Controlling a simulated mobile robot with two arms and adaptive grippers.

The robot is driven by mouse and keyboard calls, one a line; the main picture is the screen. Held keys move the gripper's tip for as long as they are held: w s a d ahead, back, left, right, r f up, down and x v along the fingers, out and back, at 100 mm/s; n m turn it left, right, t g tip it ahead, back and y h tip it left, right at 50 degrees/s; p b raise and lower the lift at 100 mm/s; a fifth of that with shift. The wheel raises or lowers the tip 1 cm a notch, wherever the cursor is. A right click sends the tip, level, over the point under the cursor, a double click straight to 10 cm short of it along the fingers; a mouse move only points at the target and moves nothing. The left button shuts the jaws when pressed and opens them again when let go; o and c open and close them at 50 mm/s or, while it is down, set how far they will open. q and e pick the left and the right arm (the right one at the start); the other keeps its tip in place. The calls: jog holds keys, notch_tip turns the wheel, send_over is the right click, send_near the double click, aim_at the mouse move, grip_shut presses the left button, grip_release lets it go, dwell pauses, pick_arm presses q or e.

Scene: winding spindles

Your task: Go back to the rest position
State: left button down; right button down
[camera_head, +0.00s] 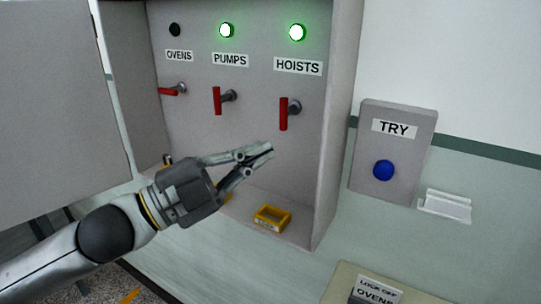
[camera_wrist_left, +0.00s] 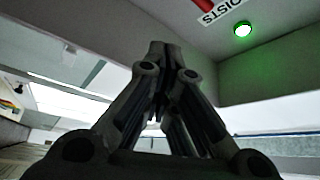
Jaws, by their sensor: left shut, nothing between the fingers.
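My left gripper (camera_head: 262,153) is shut and empty, in front of the lower part of the grey switch cabinet (camera_head: 255,120), below the PUMPS and HOISTS handles. In the left wrist view its fingers (camera_wrist_left: 158,60) are closed together with nothing between them. The red OVENS handle (camera_head: 172,91) lies sideways and its lamp (camera_head: 175,30) is dark. The red PUMPS handle (camera_head: 217,100) and the red HOISTS handle (camera_head: 284,113) point up and down, and their lamps (camera_head: 226,30) (camera_head: 297,32) glow green. My right gripper is not in view.
The cabinet door (camera_head: 55,110) stands open at the left. A yellow item (camera_head: 272,217) sits on the cabinet floor. A grey TRY box (camera_head: 398,150) with a blue button (camera_head: 383,170) and a white holder (camera_head: 445,205) are on the wall. A box labelled OVENS (camera_head: 375,290) shows at the bottom.

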pick_arm(q)
jog(key=shift+a, duration=0.25)
